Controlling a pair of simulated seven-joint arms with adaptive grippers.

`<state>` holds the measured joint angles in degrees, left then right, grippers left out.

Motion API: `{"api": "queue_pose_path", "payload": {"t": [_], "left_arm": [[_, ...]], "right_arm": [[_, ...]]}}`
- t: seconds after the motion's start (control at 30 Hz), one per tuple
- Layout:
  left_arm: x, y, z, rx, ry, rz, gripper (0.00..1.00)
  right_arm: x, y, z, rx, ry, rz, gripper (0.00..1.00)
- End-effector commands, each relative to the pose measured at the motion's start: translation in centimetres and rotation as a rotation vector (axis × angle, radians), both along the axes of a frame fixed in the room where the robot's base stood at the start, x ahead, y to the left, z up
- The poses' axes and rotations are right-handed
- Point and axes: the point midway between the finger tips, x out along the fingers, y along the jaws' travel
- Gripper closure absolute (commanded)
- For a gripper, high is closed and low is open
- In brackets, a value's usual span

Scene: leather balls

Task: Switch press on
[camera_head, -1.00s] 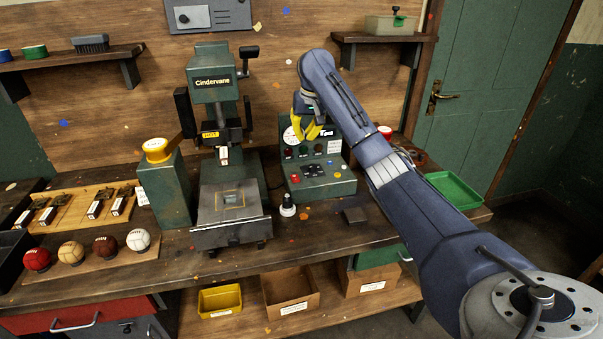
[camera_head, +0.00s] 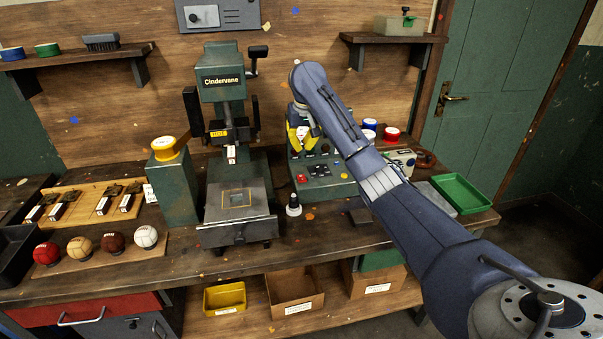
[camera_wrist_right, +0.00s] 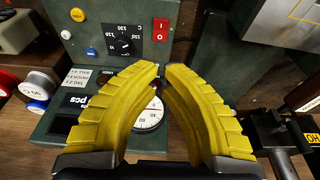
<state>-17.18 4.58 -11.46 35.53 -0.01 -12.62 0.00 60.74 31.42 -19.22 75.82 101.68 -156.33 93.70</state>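The Cindervane press (camera_head: 222,85) stands upright at the back of the bench, with a yellow HOT label. Its green control box (camera_head: 342,188) is on its right. In the right wrist view, a red rocker switch marked I and O (camera_wrist_right: 160,29) sits on the green panel just beyond my fingertips, beside a black dial (camera_wrist_right: 125,42). My right gripper (camera_wrist_right: 162,68) has yellow fingers with tips drawn almost together and nothing held; it also shows over the control box in the head view (camera_head: 299,140). The fingertips look apart from the switch. My left gripper is out of view.
A yellow-topped post (camera_head: 165,149) stands left of the press. Several leather balls (camera_head: 113,243) sit on a wooden board at the front left. A green tray (camera_head: 461,194) lies at the right. Spools (camera_head: 391,133) stand behind my right arm.

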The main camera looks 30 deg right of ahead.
Motion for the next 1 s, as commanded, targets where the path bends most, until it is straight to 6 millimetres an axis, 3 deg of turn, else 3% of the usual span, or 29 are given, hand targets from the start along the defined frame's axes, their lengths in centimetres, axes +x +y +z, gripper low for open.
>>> {"api": "queue_pose_path", "payload": {"t": [0.7,1.0], "left_arm": [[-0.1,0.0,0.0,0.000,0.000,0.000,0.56],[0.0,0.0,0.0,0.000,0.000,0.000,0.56]], "right_arm": [[1.5,-0.6,-9.7,-0.001,0.006,0.001,1.00],[1.3,-0.5,-11.7,-0.002,0.003,0.001,1.00]]}}
